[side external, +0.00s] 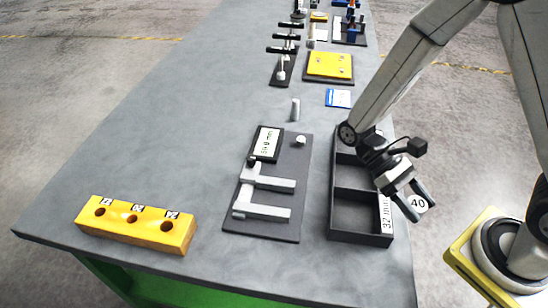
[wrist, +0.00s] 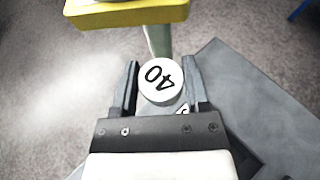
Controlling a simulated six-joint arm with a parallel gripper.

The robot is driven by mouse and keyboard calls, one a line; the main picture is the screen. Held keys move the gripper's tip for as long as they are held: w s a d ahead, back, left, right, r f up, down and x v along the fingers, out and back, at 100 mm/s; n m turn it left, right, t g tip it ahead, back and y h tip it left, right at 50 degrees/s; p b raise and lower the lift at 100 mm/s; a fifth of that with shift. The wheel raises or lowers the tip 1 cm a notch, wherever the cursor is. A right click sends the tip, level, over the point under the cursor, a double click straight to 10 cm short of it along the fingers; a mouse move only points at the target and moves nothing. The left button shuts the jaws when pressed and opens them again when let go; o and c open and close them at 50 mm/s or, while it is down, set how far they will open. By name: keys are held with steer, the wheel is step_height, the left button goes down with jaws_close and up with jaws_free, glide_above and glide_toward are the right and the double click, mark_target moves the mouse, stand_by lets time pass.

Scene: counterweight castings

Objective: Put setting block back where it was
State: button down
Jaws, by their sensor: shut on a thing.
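The wrist view shows floor beyond the block. A yellow bar (side external: 134,224) with three labelled holes lies at the bench's front left.
A dark mat (side external: 232,222) left of the box bears a caliper (side external: 265,213), a display (side external: 266,144) and a small round piece (side external: 301,140). A small grey cylinder (side external: 295,110) stands behind it. Yellow and blue items fill the far bench (side external: 165,120); its left side is clear.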

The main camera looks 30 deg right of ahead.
steer(key=w+a+r+m+t+y, duration=0.1)
steer(key=a+r+m+t+y, duration=0.2)
steer(key=a+m+y, duration=0.3)
steer(key=a+r+m+t+y, duration=0.3)
steer(key=a+m+t+y, duration=0.2)
steer(key=a, duration=0.5)
steer(key=m+y, duration=0.2)
steer(key=m, duration=0.1)
steer(key=shift+w+a+r+y, duration=0.15)
steer(key=shift+w+a+y, duration=0.15)
steer(key=shift+w+a, duration=0.1)
steer(key=shift+w+a+f, duration=1.3)
steer(key=shift+w+f, duration=0.25)
steer(key=shift+w, duration=0.25)
steer(key=shift+w+a+f, duration=1.35)
steer(key=shift+w+f, duration=0.2)
steer(key=shift+w, duration=0.25)
steer(key=shift+w+a+f, duration=1.3)
steer(key=shift+w+f, duration=0.25)
steer(key=shift+w, duration=0.25)
steer(key=shift+f, duration=0.1)
